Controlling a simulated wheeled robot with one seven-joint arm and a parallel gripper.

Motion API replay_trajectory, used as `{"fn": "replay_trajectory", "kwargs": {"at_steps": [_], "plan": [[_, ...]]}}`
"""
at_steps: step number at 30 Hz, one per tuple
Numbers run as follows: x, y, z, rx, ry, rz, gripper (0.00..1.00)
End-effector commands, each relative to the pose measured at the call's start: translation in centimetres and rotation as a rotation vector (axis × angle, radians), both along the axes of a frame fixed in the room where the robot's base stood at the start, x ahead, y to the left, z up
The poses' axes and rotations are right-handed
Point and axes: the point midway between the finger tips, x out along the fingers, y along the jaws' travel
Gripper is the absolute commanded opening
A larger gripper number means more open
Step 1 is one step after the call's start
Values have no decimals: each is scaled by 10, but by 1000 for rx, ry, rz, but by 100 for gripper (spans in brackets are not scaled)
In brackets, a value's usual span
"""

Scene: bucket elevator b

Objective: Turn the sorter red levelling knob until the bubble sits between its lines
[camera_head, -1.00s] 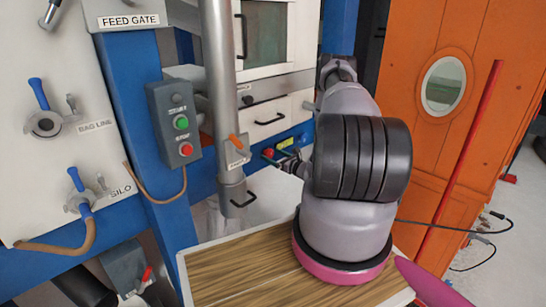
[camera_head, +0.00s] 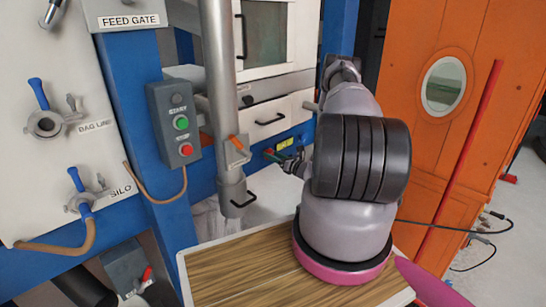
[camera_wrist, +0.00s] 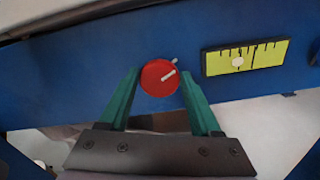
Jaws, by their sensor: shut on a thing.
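The red levelling knob (camera_wrist: 157,82) is a round disc with a pale pointer, on the blue sorter beam. In the wrist view my gripper (camera_wrist: 160,74) has its two green fingers on either side of the knob, shut on it. The bubble level (camera_wrist: 268,56) is a yellow strip with black lines, right of the knob. Its pale bubble (camera_wrist: 238,62) sits left of the strip's middle; which lines it lies between is hard to tell. In the head view my gripper (camera_head: 272,156) reaches the blue beam and the knob is mostly hidden; the level (camera_head: 285,144) shows small above it.
A grey vertical pipe (camera_head: 221,85) stands just left of my arm. A start/stop box (camera_head: 174,125) hangs on the blue post. A wooden-topped surface (camera_head: 235,268) lies below, and an orange door panel (camera_head: 415,165) stands at the right.

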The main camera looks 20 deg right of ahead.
Motion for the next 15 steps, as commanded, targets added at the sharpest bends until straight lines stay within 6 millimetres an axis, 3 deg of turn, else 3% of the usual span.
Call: {"fn": "replay_trajectory", "kwargs": {"at_steps": [15], "plan": [[0,-3,-3,462,170,-2,9]]}}
